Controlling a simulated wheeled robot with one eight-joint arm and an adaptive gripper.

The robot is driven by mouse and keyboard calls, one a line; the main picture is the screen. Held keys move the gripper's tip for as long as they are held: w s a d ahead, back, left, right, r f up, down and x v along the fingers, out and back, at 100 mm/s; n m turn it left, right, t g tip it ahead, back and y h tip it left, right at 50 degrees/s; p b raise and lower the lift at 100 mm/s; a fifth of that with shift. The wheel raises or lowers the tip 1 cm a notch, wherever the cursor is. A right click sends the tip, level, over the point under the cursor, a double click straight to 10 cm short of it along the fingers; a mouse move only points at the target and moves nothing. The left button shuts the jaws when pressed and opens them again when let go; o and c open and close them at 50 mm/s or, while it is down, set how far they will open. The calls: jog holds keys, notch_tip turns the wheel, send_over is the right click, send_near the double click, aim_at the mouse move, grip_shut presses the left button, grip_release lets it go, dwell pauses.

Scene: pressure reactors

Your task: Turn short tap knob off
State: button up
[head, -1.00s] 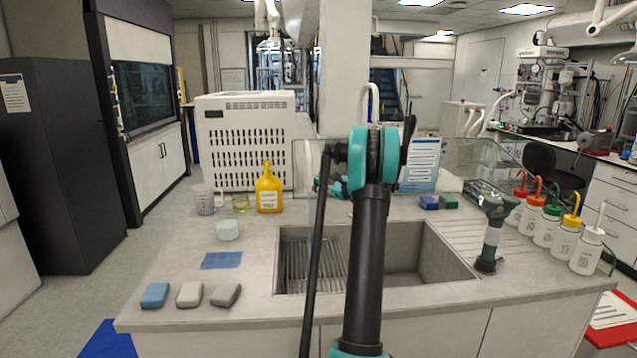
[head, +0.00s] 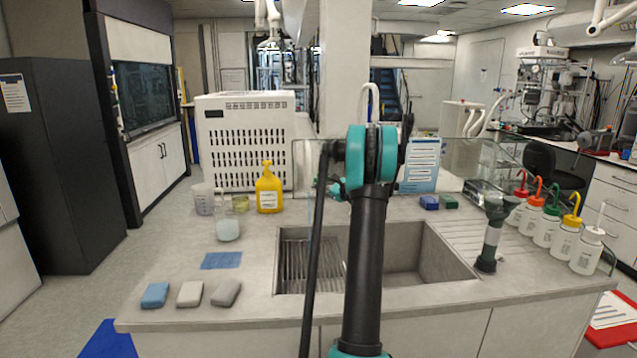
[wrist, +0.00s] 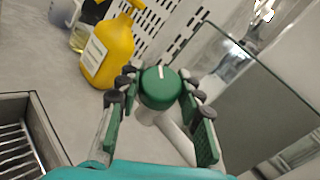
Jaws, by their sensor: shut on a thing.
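A round green tap knob (wrist: 159,88) with a white line on its top is in the middle of the wrist view. It sits on a pale tap body (wrist: 172,128). My gripper (wrist: 158,90) has a finger on each side of the knob and is shut on it. The white line points roughly up, tilted a little, in the wrist view. In the head view my arm hides the knob and most of the tap; only a white curved spout (head: 371,95) shows above my arm.
A sink (head: 405,262) lies in front of the tap. A yellow bottle (head: 269,192) and beakers (head: 204,200) stand to the left. A glass panel (wrist: 235,80) is close to the right of my gripper. Several wash bottles (head: 565,238) stand on the right.

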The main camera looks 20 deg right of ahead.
jog(key=m+t+h, duration=0.1)
jog(key=m+h, duration=0.1)
jog(key=m+t+h, duration=0.1)
jog(key=m+h, duration=0.2)
jog(key=shift+m+t, duration=0.3)
jog(key=shift+m+h, duration=1.7)
jog(key=shift+h, duration=0.2)
jog(key=shift+d+m+h, duration=0.1)
jog(key=shift+m+h, duration=1)
jog(key=o, duration=1.2)
jog(key=shift+d+n+y, duration=0.1)
jog(key=shift+n+y, duration=0.9)
jog(key=shift+y, duration=0.1)
